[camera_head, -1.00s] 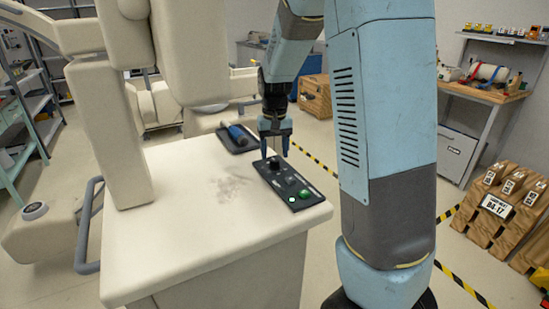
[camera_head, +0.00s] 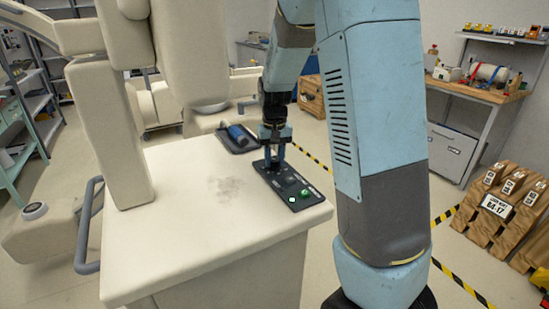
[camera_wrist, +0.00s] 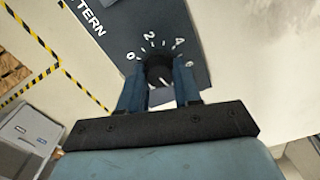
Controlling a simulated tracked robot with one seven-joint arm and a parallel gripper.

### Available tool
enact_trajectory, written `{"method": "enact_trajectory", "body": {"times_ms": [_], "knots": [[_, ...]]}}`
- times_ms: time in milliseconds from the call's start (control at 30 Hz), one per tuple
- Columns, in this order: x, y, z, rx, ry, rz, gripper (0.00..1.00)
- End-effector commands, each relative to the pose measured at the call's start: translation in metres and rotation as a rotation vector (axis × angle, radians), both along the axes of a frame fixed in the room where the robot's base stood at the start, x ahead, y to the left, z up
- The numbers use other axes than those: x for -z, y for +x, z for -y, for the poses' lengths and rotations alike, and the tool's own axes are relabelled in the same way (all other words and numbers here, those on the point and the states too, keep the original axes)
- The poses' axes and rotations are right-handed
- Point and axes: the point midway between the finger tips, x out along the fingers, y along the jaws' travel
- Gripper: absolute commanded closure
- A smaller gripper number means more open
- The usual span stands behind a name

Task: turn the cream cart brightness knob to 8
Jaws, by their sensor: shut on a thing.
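The cream cart (camera_head: 180,225) carries a dark control panel (camera_head: 290,187) near its right edge. My gripper (camera_head: 274,163) is at the far end of this panel, pointing down, with its fingers closed on a dark round knob. In the wrist view my gripper (camera_wrist: 159,76) has one blue finger on each side of the dark knob (camera_wrist: 158,66). White marks 0, 2, 4 and a partly hidden numeral ring the knob. A short pale line shows on its lower side, but the exact setting is unclear. Part of a label, "TTERN", shows on the panel. A green button (camera_head: 305,193) sits at the near end.
A dark tray (camera_head: 237,147) with a blue-and-black cylindrical tool (camera_head: 237,133) lies on the cart behind the panel. A tall cream column (camera_head: 110,130) rises at the cart's left. The cart's front top is clear except for a grey smudge.

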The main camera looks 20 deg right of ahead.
Motion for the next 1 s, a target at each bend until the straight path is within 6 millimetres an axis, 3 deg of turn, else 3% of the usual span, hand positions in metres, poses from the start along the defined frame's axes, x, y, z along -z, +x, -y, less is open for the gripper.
{"method": "enact_trajectory", "body": {"times_ms": [200, 733, 767, 1000], "knots": [[-0.0001, 0.0, 0.0, 0.0, 0.0, 0.0, 0.98], [-0.0001, 0.0, -0.0002, 0.081, 0.0, 0.0, 0.98], [-0.0001, 0.0, -0.0002, 0.081, 0.0, 0.0, 0.66], [-0.0001, 0.0, -0.0001, 0.081, 0.0, 0.0, 0.43]]}}
